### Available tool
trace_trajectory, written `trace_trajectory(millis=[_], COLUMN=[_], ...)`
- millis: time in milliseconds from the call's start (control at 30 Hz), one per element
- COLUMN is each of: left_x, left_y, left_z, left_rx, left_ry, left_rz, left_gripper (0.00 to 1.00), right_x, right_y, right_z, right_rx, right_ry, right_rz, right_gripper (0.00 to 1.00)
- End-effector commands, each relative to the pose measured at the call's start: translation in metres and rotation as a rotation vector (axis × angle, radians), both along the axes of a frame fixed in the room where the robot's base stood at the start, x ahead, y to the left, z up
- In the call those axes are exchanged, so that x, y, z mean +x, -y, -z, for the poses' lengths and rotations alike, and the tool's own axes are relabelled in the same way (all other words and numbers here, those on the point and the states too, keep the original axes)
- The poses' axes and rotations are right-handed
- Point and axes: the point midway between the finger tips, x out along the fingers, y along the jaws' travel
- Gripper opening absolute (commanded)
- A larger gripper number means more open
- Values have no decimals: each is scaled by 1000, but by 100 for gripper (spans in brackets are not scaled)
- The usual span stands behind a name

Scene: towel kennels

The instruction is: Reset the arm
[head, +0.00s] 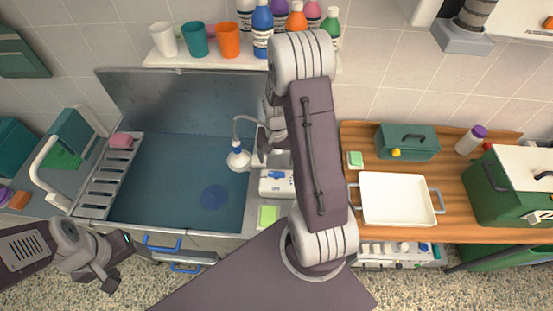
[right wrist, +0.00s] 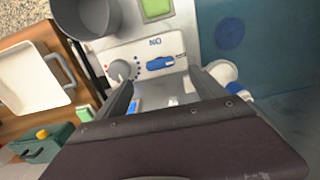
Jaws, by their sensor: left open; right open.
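My right arm rises through the middle of the head view and bends down at the back. Its gripper (head: 268,145) is partly hidden behind my own arm, over the panel between the tub and the wooden counter. In the right wrist view its two fingers (right wrist: 166,88) are apart, with nothing clearly held between them. Below them is the control panel (right wrist: 112,52) with a grey dial and a blue switch (right wrist: 160,62). My left gripper (head: 120,263) is open and empty at the lower left, in front of the tub's near edge.
The blue tub (head: 165,165) lies left of my right arm, with a shower head (head: 238,158) at its right edge. A white tray (head: 397,200), a green toolbox (head: 407,142) and a green sponge (head: 355,159) stand on the wooden counter. Cups and bottles (head: 262,28) line the back shelf.

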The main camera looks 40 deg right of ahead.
Motion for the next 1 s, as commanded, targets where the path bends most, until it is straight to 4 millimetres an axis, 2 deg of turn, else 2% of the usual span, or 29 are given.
trace_trajectory(millis=[500, 567, 633, 700, 767, 800, 900, 967, 1000], left_x=[0, 0, 0, 0, 0, 0, 0, 0, 0], left_y=[0, 0, 0, 0, 0, 0, 0, 0, 0], left_z=[1, 10, 35, 68, 94, 108, 130, 133, 127], left_rx=[0, 0, 0, 0, 0, 0, 0, 0, 0], left_ry=[0, 0, 1, 0, -1, -1, -1, -1, -1], left_rz=[0, 0, 0, 0, 0, 0, 0, 0, 0], left_gripper=[66, 66, 66, 66, 66, 66, 66, 66, 66], right_x=[0, 3, 20, 27, 19, 8, -29, -53, -67], right_y=[0, -5, -19, -48, -78, -95, -126, -134, -134], right_z=[0, 8, 14, 19, 23, 25, 33, 35, 33], right_rx=[0, -1, -19, -34, -37, -38, -34, -31, -27], right_ry=[0, 4, 54, 108, 145, 161, 173, 160, 141], right_rz=[-1, -19, -74, -158, -249, -317, -484, -569, -604], right_gripper=[80, 80, 80, 80, 80, 80, 80, 80, 80])
